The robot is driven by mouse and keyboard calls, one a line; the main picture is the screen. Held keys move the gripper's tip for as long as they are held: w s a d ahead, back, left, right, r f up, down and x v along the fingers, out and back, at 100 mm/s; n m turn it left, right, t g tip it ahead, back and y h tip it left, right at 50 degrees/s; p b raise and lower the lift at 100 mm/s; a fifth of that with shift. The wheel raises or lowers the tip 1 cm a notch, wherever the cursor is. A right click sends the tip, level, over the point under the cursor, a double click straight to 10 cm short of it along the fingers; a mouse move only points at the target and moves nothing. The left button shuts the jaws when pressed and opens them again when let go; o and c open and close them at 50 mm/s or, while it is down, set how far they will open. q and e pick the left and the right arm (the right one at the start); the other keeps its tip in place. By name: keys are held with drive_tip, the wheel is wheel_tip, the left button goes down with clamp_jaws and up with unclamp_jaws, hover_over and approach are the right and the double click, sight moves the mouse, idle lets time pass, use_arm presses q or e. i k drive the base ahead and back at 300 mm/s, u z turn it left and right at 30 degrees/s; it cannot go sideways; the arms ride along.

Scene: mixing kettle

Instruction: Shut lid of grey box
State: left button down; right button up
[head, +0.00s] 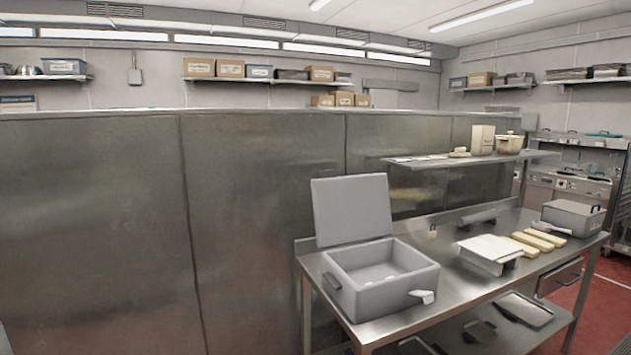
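The grey box (378,299) stands on the left part of the steel table. Its lid (351,208) is open and stands upright along the box's back edge. The inside of the box shows, with a few small pale things on its floor that are too small to make out. A light handle or latch (423,296) sticks out at the box's front right, and a dark handle is on its left side. Neither of my grippers shows in the head view.
The steel table (470,290) also bears a white-topped stand (490,250), several pale yellow bars (538,239) and a second grey box (573,216), closed. A shelf (470,160) hangs above the table's back. A tall steel partition (250,215) stands behind and left.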

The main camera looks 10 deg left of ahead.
sight(354, 208)
drive_tip(key=z, duration=0.2)
drive_tip(key=k, duration=0.15)
drive_tip(key=u, duration=1.1)
drive_tip(key=i, duration=1.5)
drive_tip(key=z, duration=1.1)
drive_tip(key=i, duration=0.5)
drive_tip(key=z, duration=0.45)
